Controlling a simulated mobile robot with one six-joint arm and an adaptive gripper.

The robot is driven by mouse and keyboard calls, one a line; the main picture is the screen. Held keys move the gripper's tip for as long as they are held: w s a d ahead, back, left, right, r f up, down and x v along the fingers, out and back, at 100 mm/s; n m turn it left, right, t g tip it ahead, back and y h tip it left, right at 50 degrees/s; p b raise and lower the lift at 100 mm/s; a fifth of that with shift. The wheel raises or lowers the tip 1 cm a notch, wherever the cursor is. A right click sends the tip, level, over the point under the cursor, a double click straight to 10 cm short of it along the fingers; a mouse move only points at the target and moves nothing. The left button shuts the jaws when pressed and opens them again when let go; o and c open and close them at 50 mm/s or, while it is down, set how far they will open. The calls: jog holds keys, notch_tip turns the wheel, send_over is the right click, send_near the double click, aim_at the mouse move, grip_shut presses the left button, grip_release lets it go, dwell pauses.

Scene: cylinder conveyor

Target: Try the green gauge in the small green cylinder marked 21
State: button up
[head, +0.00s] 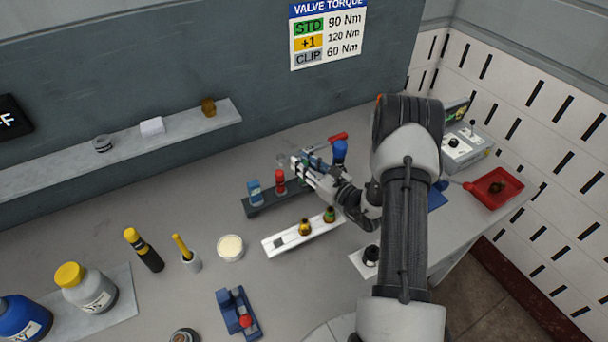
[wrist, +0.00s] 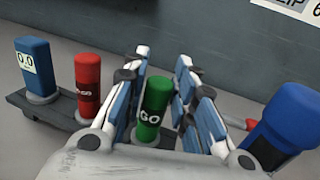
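The green gauge (wrist: 153,108), lettered GO, stands upright in a black rack (wrist: 55,118) in the wrist view. My gripper (wrist: 160,70) is open, one finger on each side of the gauge, with a gap showing on the right. In the head view my gripper (head: 298,163) reaches over the rack (head: 262,206) and mostly hides the green gauge. A small green-topped cylinder (head: 329,214) sits on the white strip (head: 275,244) in front of the rack. Its number is too small to read.
A red gauge (wrist: 88,85) and a blue 0.0 gauge (wrist: 33,70) stand left in the rack. A blue-capped thing (wrist: 285,125) stands close on the right. A small yellow-brown cylinder (head: 305,227) shares the white strip. A white round dish (head: 230,247) lies left of it.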

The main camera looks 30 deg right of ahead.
grip_shut()
